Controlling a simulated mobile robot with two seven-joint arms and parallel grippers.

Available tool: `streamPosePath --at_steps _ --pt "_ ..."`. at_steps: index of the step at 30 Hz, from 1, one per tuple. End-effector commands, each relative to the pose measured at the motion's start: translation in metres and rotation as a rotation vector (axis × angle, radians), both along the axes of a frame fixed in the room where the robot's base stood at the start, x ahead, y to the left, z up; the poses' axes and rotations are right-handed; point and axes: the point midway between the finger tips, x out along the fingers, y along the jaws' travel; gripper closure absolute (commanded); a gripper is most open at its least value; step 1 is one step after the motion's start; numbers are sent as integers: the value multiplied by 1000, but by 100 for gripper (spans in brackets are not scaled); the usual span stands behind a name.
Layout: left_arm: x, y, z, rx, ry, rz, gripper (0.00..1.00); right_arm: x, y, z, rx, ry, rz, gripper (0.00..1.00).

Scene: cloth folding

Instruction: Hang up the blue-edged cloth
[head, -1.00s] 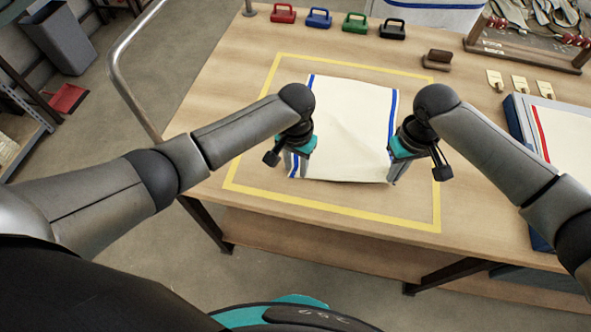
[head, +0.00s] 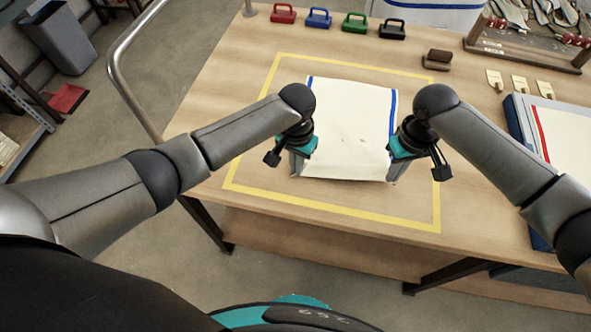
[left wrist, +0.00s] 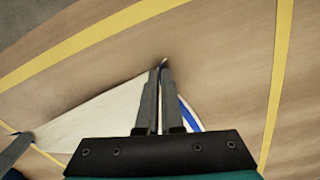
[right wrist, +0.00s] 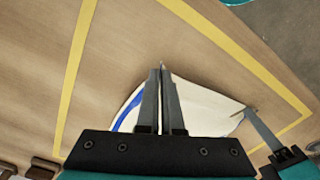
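The blue-edged cloth (head: 345,115) is cream with blue stripes along its left and right edges. It lies inside the yellow outline on the table, its near edge between my grippers. My left gripper (head: 293,170) is at its near left corner; in the left wrist view its fingers (left wrist: 163,72) are closed together on the cloth. My right gripper (head: 393,175) is at the near right corner; in the right wrist view its fingers (right wrist: 162,75) are also closed on the cloth. The near edge looks slightly raised. Small dark marks show on the cloth's middle.
A metal rail (head: 122,72) runs along the table's left side. Red, blue, green and black handled blocks (head: 318,18) stand at the back. A red-edged cloth (head: 565,140) lies at right, near several tags (head: 519,84). A tool rack (head: 530,48) stands back right.

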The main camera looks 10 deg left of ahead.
Motion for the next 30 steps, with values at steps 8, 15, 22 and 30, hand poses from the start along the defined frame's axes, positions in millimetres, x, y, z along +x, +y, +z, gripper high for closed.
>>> streamPosePath --at_steps 8,15,22,30 --pt "-2 8 0 20 8 7 100 1 -5 0 -11 -1 -6 100" --pt "0 7 35 17 3 6 100 1 -6 0 -13 -1 -7 100" --pt "0 7 48 17 4 7 100 1 -6 0 -12 0 -7 100" --pt "0 6 50 15 3 5 100 1 -5 1 -12 0 -5 100"
